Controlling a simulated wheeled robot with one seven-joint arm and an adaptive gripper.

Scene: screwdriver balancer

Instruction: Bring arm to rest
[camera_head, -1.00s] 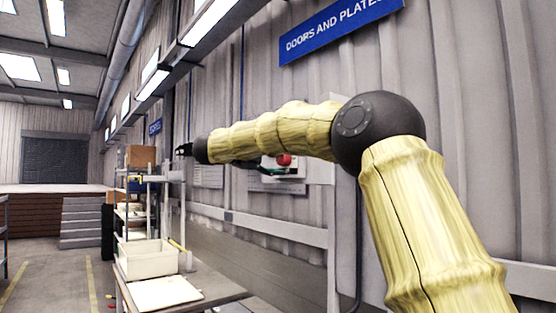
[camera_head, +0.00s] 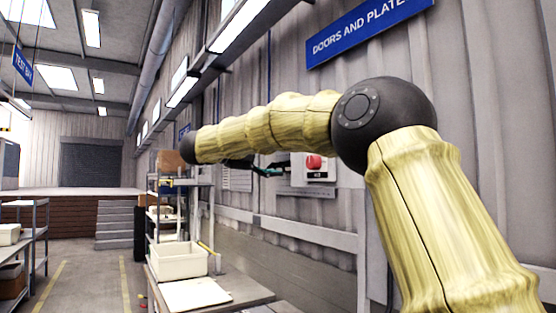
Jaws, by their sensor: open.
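My arm, with pale yellow covers and dark joints, reaches from the lower right across the picture to the left. Its far dark joint is in front of the shelf rack. A small dark and teal part below the forearm looks like my gripper (camera_head: 268,171). It is small and partly hidden by the arm, in front of the wall. I see nothing held in it.
A rack (camera_head: 205,210) with a cardboard box (camera_head: 170,160) stands at the left of the arm. A white bin (camera_head: 178,262) and a white board (camera_head: 195,294) rest on a workbench (camera_head: 240,297). A red button box (camera_head: 313,168) is on the wall. The aisle at left is clear.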

